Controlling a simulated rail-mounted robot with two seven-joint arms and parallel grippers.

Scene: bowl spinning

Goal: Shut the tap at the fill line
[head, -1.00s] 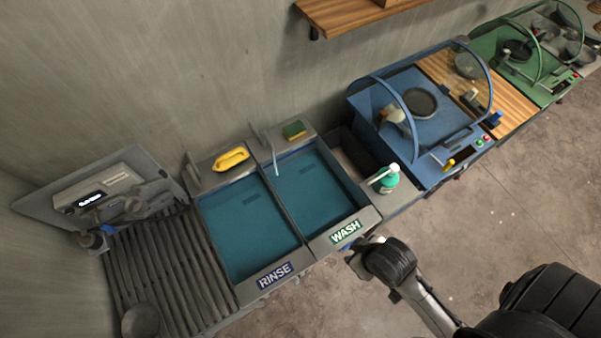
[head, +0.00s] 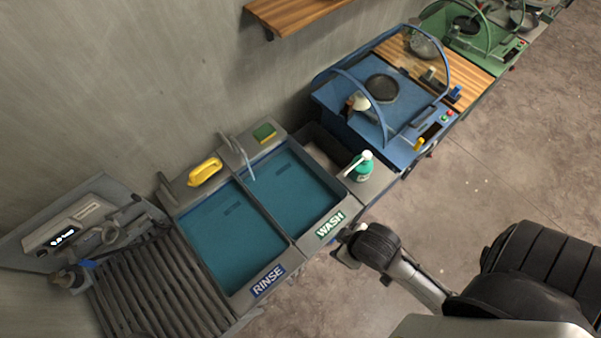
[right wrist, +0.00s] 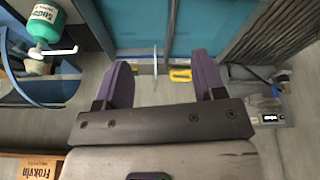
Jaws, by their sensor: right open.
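The tap (head: 231,147) stands at the back of the WASH basin (head: 329,200). A thin pale streak, like running water, hangs from it over the teal surface; the tap and streak also show in the right wrist view (right wrist: 155,60). I cannot make out a fill line or the lever's position. My right gripper (head: 338,250) is near the front edge of the WASH basin. In the right wrist view it is open and empty (right wrist: 163,75), apart from the tap. My left gripper is out of view.
A green soap bottle (head: 363,168) stands right of the WASH basin. A ribbed drainboard (head: 160,290) is at left, a blue station (head: 345,105) at right. Floor in front is clear.

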